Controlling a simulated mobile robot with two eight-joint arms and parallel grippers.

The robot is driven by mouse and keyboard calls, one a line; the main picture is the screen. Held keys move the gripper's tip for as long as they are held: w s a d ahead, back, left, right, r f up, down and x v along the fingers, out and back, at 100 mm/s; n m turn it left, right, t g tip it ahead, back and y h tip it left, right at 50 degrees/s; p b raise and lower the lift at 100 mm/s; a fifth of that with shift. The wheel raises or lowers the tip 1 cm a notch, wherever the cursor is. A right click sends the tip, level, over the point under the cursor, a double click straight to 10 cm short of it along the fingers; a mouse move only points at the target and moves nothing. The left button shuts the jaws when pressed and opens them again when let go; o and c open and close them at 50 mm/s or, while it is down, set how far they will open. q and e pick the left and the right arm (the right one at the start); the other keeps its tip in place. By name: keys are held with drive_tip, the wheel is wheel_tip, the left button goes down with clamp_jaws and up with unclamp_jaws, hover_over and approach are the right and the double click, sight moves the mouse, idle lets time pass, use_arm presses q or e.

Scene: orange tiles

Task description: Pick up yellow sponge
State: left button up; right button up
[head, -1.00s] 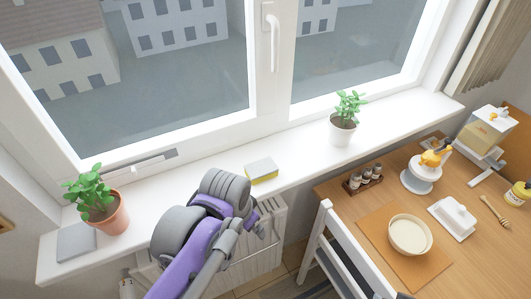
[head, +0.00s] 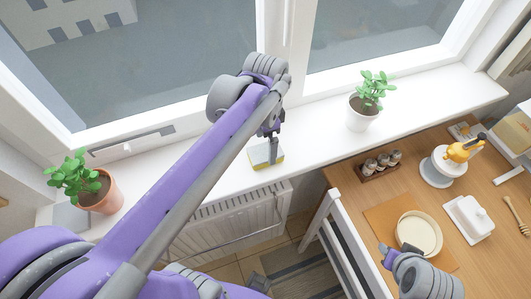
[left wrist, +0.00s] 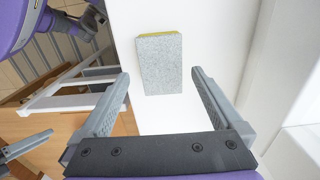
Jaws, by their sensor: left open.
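The sponge (head: 266,155) lies flat on the white windowsill, grey on top with a yellow lower layer. In the left wrist view the grey face of the sponge (left wrist: 160,65) shows, with a yellow strip along its far edge. My left gripper (head: 270,133) is over the sponge and partly covers it in the head view. In the left wrist view the left gripper (left wrist: 160,73) is open, its fingers either side of the sponge and apart from it. Part of my right arm shows at the lower right of the head view; its jaw state is unclear.
A potted plant (head: 365,102) stands on the sill to the right, another plant (head: 88,183) to the left. The window frame is close behind. A radiator (head: 228,222) is below the sill. A white chair (head: 340,245) and a wooden table (head: 485,262) stand at right.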

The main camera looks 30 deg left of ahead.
sight(265, 151)
use_arm(q)
wheel_tip(265, 151, down, 4)
drive_tip(key=shift+f, duration=0.2)
drive_tip(key=shift+c, duration=0.2)
drive_tip(key=c, duration=1.4)
drive_tip(key=shift+o, duration=0.2)
wheel_tip(265, 151, up, 10)
drive_tip(key=shift+r, duration=0.1)
